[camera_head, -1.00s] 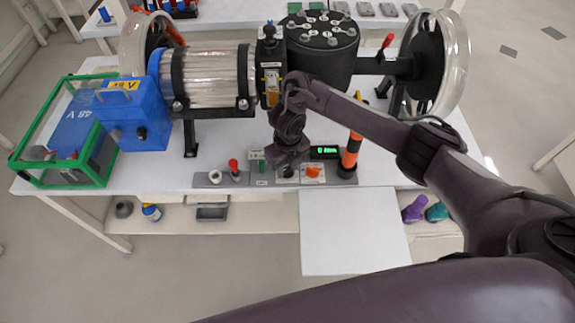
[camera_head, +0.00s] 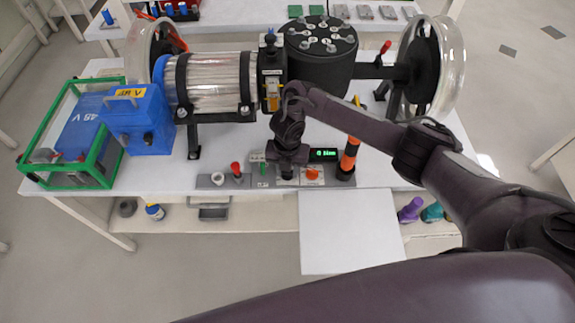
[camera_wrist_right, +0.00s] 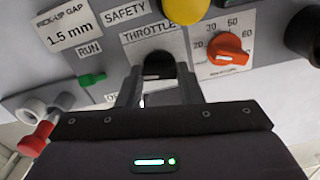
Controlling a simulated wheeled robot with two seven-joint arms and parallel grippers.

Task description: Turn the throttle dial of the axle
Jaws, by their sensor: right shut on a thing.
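The throttle dial is a dark round knob (camera_wrist_right: 158,66) under the THROTTLE label in the right wrist view. My right gripper (camera_wrist_right: 158,82) is shut on it, one finger at each side. In the head view my right gripper (camera_head: 287,164) hangs over the control panel (camera_head: 205,181) on the front edge of the table and hides the dial. The axle rig stands behind, with a ribbed metal cylinder (camera_head: 215,82) and a black drum (camera_head: 321,55). My left gripper is not in view.
An orange dial (camera_wrist_right: 229,50) with a number scale sits right of the throttle dial. A green display (camera_head: 324,154) and an orange-black post (camera_head: 349,155) stand close to the gripper. A red-capped lever (camera_head: 236,170) is at left. A blue 48 V box (camera_head: 135,130) stands farther left.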

